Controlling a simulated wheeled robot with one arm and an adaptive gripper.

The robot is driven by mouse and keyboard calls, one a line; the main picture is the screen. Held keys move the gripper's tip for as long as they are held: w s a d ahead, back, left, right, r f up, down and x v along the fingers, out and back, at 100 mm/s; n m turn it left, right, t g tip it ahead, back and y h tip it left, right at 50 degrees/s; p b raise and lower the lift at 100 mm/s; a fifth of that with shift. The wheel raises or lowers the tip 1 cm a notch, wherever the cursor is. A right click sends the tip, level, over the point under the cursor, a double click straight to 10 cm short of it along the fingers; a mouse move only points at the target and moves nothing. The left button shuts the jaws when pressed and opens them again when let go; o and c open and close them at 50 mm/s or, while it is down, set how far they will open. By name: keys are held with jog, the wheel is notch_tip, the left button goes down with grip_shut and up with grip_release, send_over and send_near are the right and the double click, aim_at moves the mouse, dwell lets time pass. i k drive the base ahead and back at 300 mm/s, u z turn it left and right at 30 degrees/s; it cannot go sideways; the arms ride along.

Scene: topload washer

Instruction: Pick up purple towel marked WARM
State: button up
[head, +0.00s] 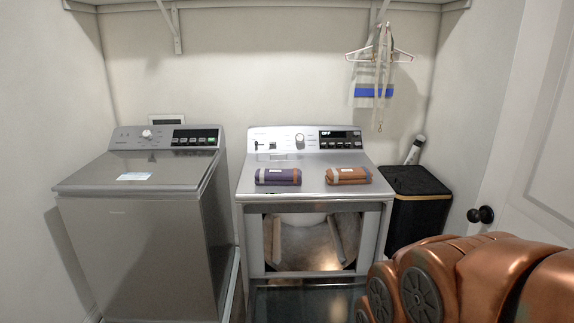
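A rolled purple towel (278,177) with an orange edge and a pale band lies on the left part of the top of the right-hand machine (312,191). The writing on its band is too small to read. A rolled orange-brown towel (347,176) with a pale band lies to its right, apart from it. My copper-coloured arm fills the lower right corner. My gripper is not in view.
The right-hand machine's front door (305,302) is open and folded down. A grey top-load washer (140,183) stands left, lid shut. A black bin (417,205) stands right. A hanger (379,54) hangs above; a door knob (481,214) is at right.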

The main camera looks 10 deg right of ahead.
aim_at(263, 176)
jog(key=z, duration=0.15)
jog(key=i, duration=1.2)
jog(key=z, duration=0.15)
